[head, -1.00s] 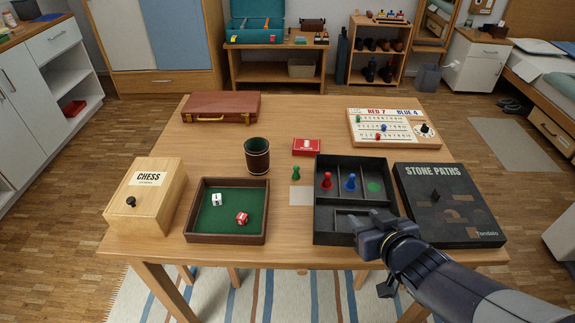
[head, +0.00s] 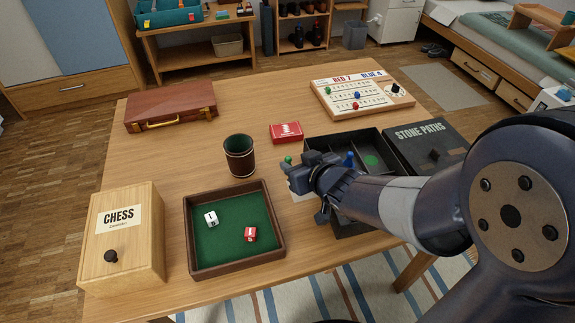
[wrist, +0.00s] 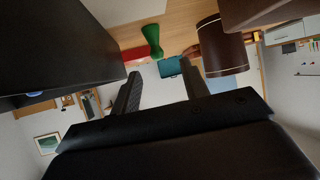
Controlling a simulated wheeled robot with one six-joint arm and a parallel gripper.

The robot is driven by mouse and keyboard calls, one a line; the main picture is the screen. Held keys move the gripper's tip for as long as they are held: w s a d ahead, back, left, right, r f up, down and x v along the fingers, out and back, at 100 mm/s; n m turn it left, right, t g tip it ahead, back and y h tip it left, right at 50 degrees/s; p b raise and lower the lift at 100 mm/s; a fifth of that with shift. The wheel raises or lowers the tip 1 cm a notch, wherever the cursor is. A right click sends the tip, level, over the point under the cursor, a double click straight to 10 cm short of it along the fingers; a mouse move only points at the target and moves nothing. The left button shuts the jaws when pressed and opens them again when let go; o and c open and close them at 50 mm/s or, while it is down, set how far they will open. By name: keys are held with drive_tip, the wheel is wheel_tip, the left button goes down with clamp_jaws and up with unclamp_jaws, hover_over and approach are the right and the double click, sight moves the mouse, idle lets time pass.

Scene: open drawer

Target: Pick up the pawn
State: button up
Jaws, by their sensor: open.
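The green pawn (head: 288,159) stands on the table between the dice cup and the black tray; in the head view my gripper hides most of it. In the wrist view, which is upside down, the whole green pawn (wrist: 153,41) shows beyond the fingertips, roughly between them. My gripper (head: 288,179) is open and empty, low over the table at the tray's left side. Its two fingers (wrist: 162,84) are apart in the wrist view, with a gap to the pawn. A blue pawn (head: 349,159) stands in the black tray (head: 318,141), partly hidden by my arm.
A dice cup (head: 239,157) stands left of the pawn. A red card box (head: 286,132) lies behind it. A dice tray (head: 193,240) with two dice and the chess box (head: 126,240) are at left. The Stone Paths box (head: 425,145) lies right, a scoreboard (head: 360,97) at back right.

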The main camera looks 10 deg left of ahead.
sight(289, 158)
drive_tip(key=x, duration=0.3)
drive_tip(key=shift+w+a+f+b, duration=0.1)
drive_tip(key=shift+w+f+b, duration=0.1)
drive_tip(key=shift+w+b, duration=0.15)
clamp_jaws()
